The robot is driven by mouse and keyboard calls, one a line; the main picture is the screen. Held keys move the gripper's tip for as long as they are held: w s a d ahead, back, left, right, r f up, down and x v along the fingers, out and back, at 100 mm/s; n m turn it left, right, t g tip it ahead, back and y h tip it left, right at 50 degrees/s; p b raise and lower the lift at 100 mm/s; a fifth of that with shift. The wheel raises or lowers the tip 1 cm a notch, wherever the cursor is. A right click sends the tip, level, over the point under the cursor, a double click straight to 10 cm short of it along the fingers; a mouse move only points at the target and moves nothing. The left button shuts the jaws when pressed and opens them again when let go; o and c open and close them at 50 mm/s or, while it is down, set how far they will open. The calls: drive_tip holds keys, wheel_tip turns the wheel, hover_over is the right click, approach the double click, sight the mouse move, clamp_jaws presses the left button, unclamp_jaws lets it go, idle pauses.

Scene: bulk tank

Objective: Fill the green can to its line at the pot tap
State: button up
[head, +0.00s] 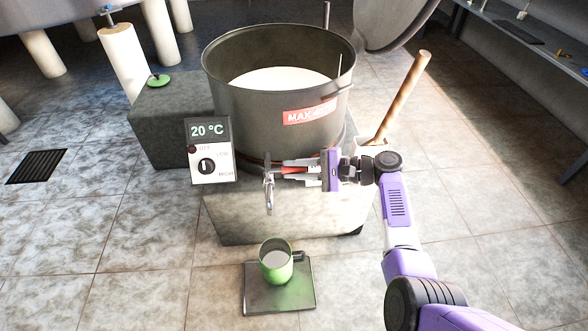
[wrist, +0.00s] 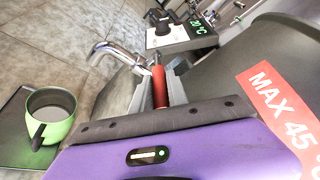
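The green can (head: 276,264) stands upright on a dark square plate (head: 255,297), below and slightly right of the pot tap's spout (head: 268,192). The can also shows in the wrist view (wrist: 50,115), with a dark handle. Its inside looks grey; I cannot make out a level or the line. No stream shows under the spout. The big pot (head: 235,105) holds white liquid. My gripper (head: 296,171) is at the front of the pot, with its fingers close on both sides of the tap's red handle (wrist: 160,88), and looks shut on it.
A dial box reading 20 °C (head: 210,150) stands left of the tap. The pot rests on a grey block (head: 290,222). A wooden-handled tool (head: 405,92) leans at right in a pale holder. A floor drain (head: 37,166) lies far left. The floor around the plate is clear.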

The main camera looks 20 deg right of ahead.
sight(304, 169)
drive_tip(key=o, duration=0.4)
drive_tip(key=shift+c, duration=0.2)
drive_tip(key=p+v, duration=0.2)
drive_tip(key=v, duration=0.5)
drive_tip(key=shift+s+d+r+p, duration=0.1)
drive_tip(key=shift+s+d+p, duration=0.05)
drive_tip(key=shift+p, duration=0.25)
drive_tip(key=shift+s+d, duration=0.1)
drive_tip(key=shift+d, duration=0.05)
